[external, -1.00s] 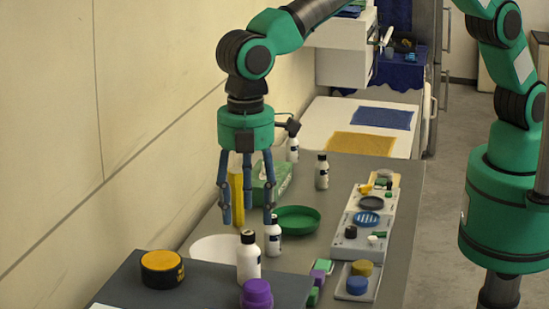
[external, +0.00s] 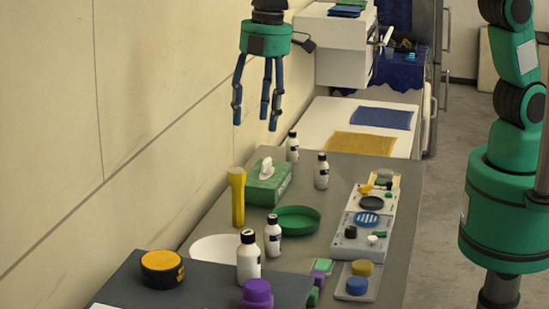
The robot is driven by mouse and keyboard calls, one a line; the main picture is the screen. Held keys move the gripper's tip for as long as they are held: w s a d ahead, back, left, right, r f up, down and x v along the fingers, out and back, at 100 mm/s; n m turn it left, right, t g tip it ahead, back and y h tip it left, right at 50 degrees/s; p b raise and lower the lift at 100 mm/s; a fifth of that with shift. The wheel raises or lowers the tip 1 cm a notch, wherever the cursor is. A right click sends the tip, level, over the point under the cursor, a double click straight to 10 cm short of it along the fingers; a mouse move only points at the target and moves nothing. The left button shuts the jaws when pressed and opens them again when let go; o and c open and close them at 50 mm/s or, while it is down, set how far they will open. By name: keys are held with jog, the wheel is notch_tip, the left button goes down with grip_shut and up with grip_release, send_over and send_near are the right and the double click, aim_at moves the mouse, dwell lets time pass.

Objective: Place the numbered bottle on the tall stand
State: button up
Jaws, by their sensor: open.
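Several white bottles with black caps stand upright on the grey table: a larger one (external: 249,262) at the front, one beside it (external: 272,238), one farther back (external: 322,174) and one near the wall (external: 292,149). Their labels are too small to read, so I cannot tell which is the numbered bottle. No thing is clearly the tall stand; a slim yellow upright object (external: 238,200) stands by the wall. My gripper (external: 256,122) is open and empty, pointing down, high above the table's wall side.
A green tissue box (external: 265,188) and a round green tray (external: 297,221) sit mid-table. A grey panel with knobs (external: 350,243) lies to the right. A dark raised surface (external: 205,285) at the front bears a yellow-topped black tub (external: 162,270) and a purple-lidded jar (external: 257,292).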

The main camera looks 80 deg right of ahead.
jog(key=s+d+r+m+t, duration=0.1)
jog(key=s+d+r+m, duration=0.2)
jog(key=d, duration=0.7)
jog(key=s+d+r+m, duration=0.1)
jog(key=s+d+r, duration=0.35)
jog(key=d, duration=0.45)
jog(key=s+d+r+m+t, duration=0.1)
jog(key=s+d+r+m, duration=0.3)
jog(key=d, duration=0.6)
jog(key=s+d+f+m+t, duration=0.2)
jog(key=s+d+m, duration=0.2)
jog(key=s+d, duration=1.2)
jog(key=shift+s+d+f+t+h, duration=0.3)
jog(key=shift+s+h, duration=0.1)
jog(key=shift+s, duration=0.7)
jog(key=shift+f, duration=0.15)
notch_tip(320, 180, down, 16)
jog(key=b, duration=1.6)
jog(key=shift+r, duration=0.2)
